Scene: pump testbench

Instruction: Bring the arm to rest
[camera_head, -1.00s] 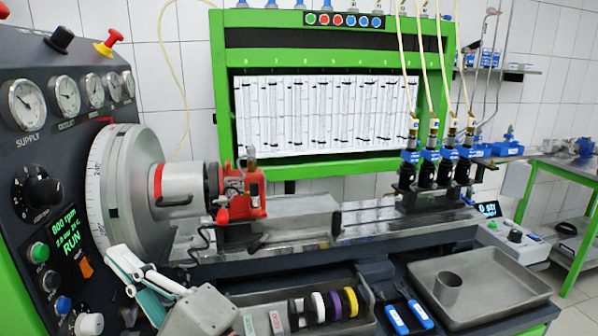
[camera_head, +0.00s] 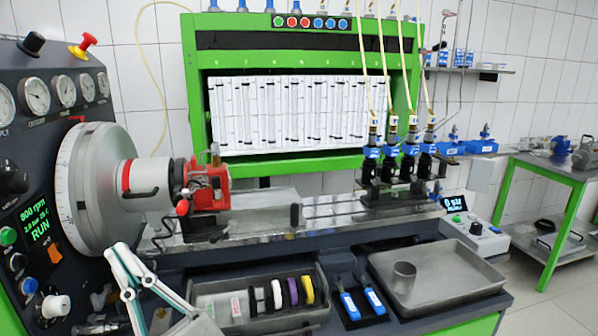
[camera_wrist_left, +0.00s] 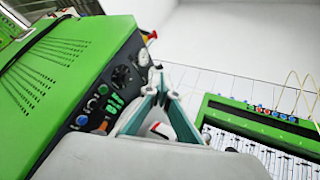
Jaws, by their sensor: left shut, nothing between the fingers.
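My left gripper (camera_head: 122,252), with white and teal fingers, is at the lower left of the head view. Its fingers point up and it is shut with nothing between them. It appears in front of the lower part of the control panel (camera_head: 38,190) and to the left of the grey parts tray (camera_head: 222,298). In the left wrist view its fingertips (camera_wrist_left: 162,78) come together in front of the panel and the green cabinet. My right gripper is in neither view.
The red pump (camera_head: 208,187) sits on the bench rail beside the large grey dial wheel (camera_head: 92,190). The tray holds several coloured rings. Blue-handled tools (camera_head: 350,304) lie right of it.

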